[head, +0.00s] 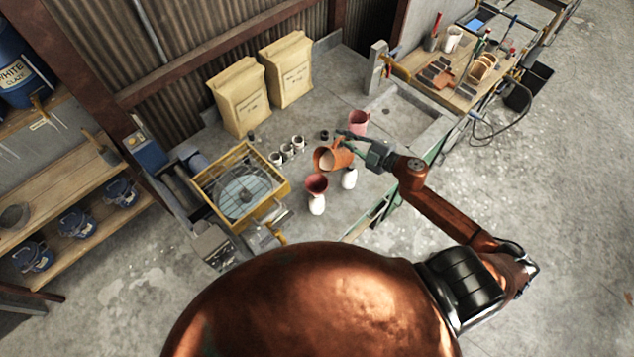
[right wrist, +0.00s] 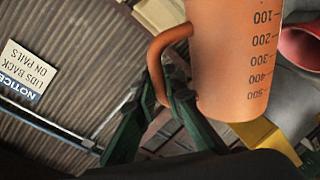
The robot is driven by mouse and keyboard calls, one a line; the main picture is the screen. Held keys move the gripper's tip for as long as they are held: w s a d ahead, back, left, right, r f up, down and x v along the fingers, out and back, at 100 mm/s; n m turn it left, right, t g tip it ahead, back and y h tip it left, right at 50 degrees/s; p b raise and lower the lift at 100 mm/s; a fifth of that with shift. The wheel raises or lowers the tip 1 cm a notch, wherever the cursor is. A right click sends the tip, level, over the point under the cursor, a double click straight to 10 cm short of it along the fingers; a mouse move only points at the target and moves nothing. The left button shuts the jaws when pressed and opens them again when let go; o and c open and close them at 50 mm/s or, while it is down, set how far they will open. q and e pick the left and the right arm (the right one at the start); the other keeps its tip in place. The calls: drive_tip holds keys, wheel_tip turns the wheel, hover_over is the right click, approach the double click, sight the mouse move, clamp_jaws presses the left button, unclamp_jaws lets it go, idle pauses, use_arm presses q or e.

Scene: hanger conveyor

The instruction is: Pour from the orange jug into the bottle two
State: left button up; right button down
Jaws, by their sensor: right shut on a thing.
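The orange jug (head: 343,158) is held above the grey bench, tilted with its open mouth toward the lower left. My right gripper (head: 348,137) is shut on its handle; in the right wrist view its fingers (right wrist: 160,88) close around the handle of the jug (right wrist: 235,60), which has dark volume marks. A white bottle (head: 317,205) stands below the jug's mouth with a dark red funnel-like cup (head: 316,184) at its top. Another white bottle (head: 349,179) stands to its right, below the jug. I cannot read which is bottle two. No stream is visible. My left gripper is out of view.
A pink vessel (head: 358,121) stands just behind the jug. Several small cups (head: 287,151) stand to the left, beside a yellow-framed sieve box (head: 203,186). Two paper sacks (head: 240,97) stand at the back.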

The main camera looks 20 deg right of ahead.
sight(335, 143)
drive_tip(key=shift+s+a+r+n+h, duration=0.1)
drive_tip(key=shift+s+a+n+h, duration=0.05)
drive_tip(key=shift+a+n, duration=0.3)
drive_tip(key=shift+s+a+n+h, duration=0.1)
drive_tip(key=shift+a+n+h, duration=0.05)
drive_tip(key=shift+a+n, duration=0.25)
idle(1.1)
drive_tip(key=shift+s+a+f+n+h, duration=0.15)
drive_tip(key=shift+s+a+f+n, duration=0.05)
drive_tip(key=shift+a+n, duration=0.35)
drive_tip(key=shift+s+a+f+n+h, duration=0.15)
drive_tip(key=shift+s+a+f+n, duration=0.05)
drive_tip(key=shift+a+n, duration=0.3)
idle(1.5)
drive_tip(key=shift+d, duration=0.1)
idle(0.4)
drive_tip(key=d+m, duration=0.1)
drive_tip(key=w+d+m+y, duration=0.1)
drive_tip(key=d+m, duration=0.2)
drive_tip(key=shift+w+d+r+y, duration=0.1)
drive_tip(key=shift+w+r+y, duration=0.15)
drive_tip(key=shift+r+y, duration=0.1)
drive_tip(key=shift+f+m, duration=0.1)
drive_tip(key=shift+m, duration=0.2)
drive_tip(key=m, duration=0.1)
drive_tip(key=d+f+m, duration=0.1)
drive_tip(key=f+m+y, duration=0.1)
drive_tip(key=m, duration=0.1)
drive_tip(key=shift+w+d, duration=0.3)
drive_tip(key=shift+d, duration=0.05)
